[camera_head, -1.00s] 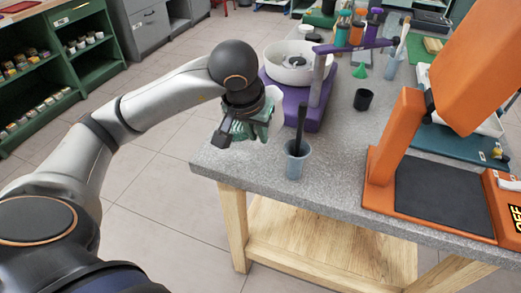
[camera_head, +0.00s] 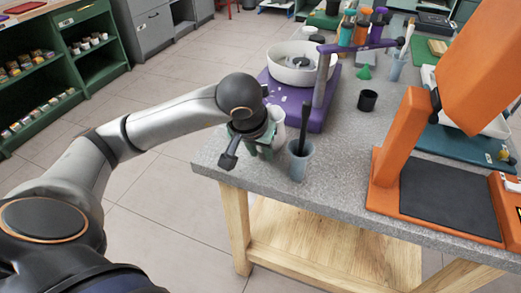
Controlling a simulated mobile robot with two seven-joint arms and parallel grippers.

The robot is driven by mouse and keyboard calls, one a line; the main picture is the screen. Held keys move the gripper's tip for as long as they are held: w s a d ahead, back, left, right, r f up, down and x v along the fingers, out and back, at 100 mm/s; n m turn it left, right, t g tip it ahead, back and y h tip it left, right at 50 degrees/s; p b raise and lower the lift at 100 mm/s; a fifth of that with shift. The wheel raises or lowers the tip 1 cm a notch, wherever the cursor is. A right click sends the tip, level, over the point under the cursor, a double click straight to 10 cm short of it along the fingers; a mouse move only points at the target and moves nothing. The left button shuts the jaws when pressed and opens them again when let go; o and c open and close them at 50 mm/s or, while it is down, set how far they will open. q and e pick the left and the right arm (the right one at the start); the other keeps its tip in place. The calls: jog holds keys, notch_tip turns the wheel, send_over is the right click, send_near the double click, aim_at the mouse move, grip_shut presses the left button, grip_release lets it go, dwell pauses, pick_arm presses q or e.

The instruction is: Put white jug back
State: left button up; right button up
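My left gripper (camera_head: 252,150) is over the near left corner of the grey worktop. A white piece, which looks like the white jug (camera_head: 279,118), shows just behind and to the right of it. The gripper appears shut on this jug, though the fingers and arm hide most of it. A blue-grey cup (camera_head: 300,160) with a dark handle standing in it is close to the right of the gripper. I cannot tell whether the jug touches the worktop. My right gripper is not in view.
A purple machine with a white basin (camera_head: 292,74) stands behind the gripper. A black cup (camera_head: 367,100) and a green funnel (camera_head: 363,73) stand farther right. An orange press (camera_head: 398,150) fills the right side. The worktop (camera_head: 335,180) is bare in front.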

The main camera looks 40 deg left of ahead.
pick_arm(q)
jog(key=shift+o, duration=0.9)
jog(key=shift+r, duration=0.15)
jog(key=p+v, duration=0.3)
jog(key=v, duration=0.9)
